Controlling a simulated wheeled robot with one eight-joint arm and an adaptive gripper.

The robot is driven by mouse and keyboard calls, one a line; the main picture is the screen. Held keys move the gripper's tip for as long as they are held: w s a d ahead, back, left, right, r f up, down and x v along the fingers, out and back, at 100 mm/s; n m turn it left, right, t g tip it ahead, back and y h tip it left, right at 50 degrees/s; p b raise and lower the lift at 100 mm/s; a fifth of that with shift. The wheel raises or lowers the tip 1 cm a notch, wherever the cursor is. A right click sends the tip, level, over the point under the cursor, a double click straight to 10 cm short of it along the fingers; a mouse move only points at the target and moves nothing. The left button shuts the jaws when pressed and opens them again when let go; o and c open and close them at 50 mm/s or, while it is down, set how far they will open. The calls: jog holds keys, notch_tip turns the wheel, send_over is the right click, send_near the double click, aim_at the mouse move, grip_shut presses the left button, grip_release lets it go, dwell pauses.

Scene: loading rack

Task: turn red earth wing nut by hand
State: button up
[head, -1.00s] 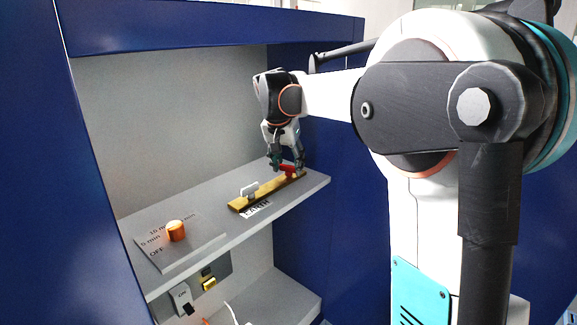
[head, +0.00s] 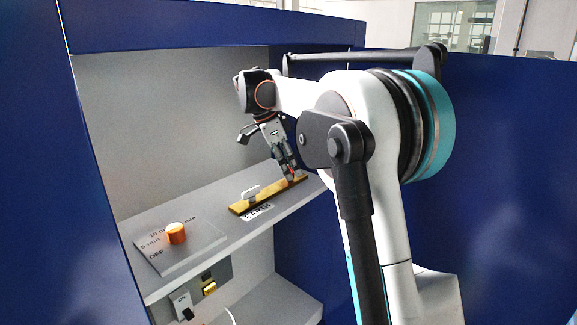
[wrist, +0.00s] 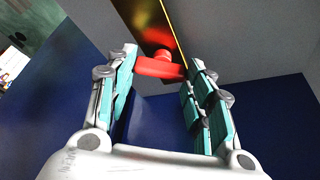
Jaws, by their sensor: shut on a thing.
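The red wing nut (wrist: 160,68) sits at the far right end of a brass-yellow bar (head: 262,198) on the shelf. In the wrist view its wings span the space between the fingertips. My gripper (wrist: 161,75) is shut on the wing nut, one finger at each end of it. In the head view my gripper (head: 290,172) reaches down to the bar's right end and hides most of the nut. The bar also shows in the wrist view (wrist: 150,20).
A white handle-like piece (head: 250,192) stands on the bar's left part, with a label (head: 259,212) in front. An orange dial (head: 176,233) on a marked plate (head: 190,250) is at left. A switch (head: 182,305) is below. Blue walls (head: 330,235) flank the shelf.

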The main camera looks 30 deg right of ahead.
jog(key=m+g, duration=0.1)
jog(key=m, duration=0.1)
jog(key=m+g+y, duration=0.1)
jog(key=m, duration=0.2)
jog(key=shift+w+d+r+m+p, duration=0.1)
jog(key=shift+w+r+m+p, duration=0.1)
jog(key=shift+m+p, duration=0.15)
jog(key=m, duration=0.2)
jog(key=m+g+y+p, duration=0.1)
jog(key=m, duration=0.2)
jog(key=shift+d+y, duration=0.1)
jog(key=shift+y, duration=0.2)
jog(key=shift+f+m, duration=0.1)
jog(key=shift+m, duration=0.15)
jog(key=o, duration=1.1)
jog(key=shift+c, duration=0.2)
